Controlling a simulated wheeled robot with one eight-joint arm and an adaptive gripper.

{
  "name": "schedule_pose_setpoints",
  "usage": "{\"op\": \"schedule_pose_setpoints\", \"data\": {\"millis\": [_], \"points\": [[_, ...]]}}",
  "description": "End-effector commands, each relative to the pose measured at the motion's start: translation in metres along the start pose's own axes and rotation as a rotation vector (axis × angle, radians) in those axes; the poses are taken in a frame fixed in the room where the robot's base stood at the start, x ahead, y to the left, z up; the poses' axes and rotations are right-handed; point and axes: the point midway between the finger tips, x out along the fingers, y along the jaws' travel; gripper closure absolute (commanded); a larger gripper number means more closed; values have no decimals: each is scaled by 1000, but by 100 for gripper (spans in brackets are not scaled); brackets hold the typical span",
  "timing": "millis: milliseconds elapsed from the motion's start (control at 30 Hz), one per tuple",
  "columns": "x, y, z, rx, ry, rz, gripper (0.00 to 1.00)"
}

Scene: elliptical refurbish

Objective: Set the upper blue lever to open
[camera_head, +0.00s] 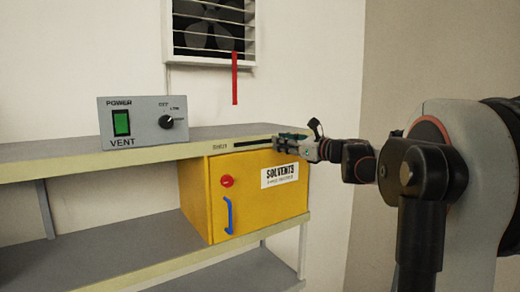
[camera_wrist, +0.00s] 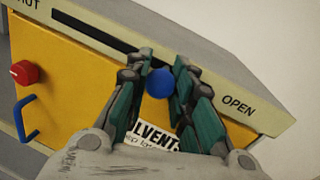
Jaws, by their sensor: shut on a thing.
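The upper blue lever shows as a round blue knob (camera_wrist: 159,83) between my gripper's fingers in the wrist view. My gripper (camera_wrist: 164,58) is shut on it, with a green-padded finger on each side. A dark slot (camera_wrist: 95,30) runs along the shelf's front edge, with SHUT at its left end and OPEN (camera_wrist: 238,106) to the right of my fingers. In the head view my gripper (camera_head: 278,142) is at the right part of the slot (camera_head: 252,143) and hides the knob. The lever's exact place in the slot is covered by my fingers.
Below the slot is a yellow SOLVENTS cabinet (camera_head: 212,222) with a red knob (camera_head: 227,181) and a lower blue handle (camera_head: 229,215). A grey VENT box (camera_head: 145,135) stands on the shelf. A red strip (camera_head: 235,78) hangs from the wall fan (camera_head: 210,32).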

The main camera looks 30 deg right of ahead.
Motion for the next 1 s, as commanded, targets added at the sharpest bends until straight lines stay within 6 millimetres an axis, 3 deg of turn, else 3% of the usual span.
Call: {"op": "schedule_pose_setpoints", "data": {"millis": [100,233,700,733,800,1000], "points": [[-5,-22,-5,0,1,-2,100],[-8,-36,-8,0,1,-2,100],[-9,-44,-8,0,0,-3,100],[-9,-44,-8,0,0,-3,74],[-9,-44,-8,0,0,-3,58],[-9,-44,-8,0,0,-1,56]]}}
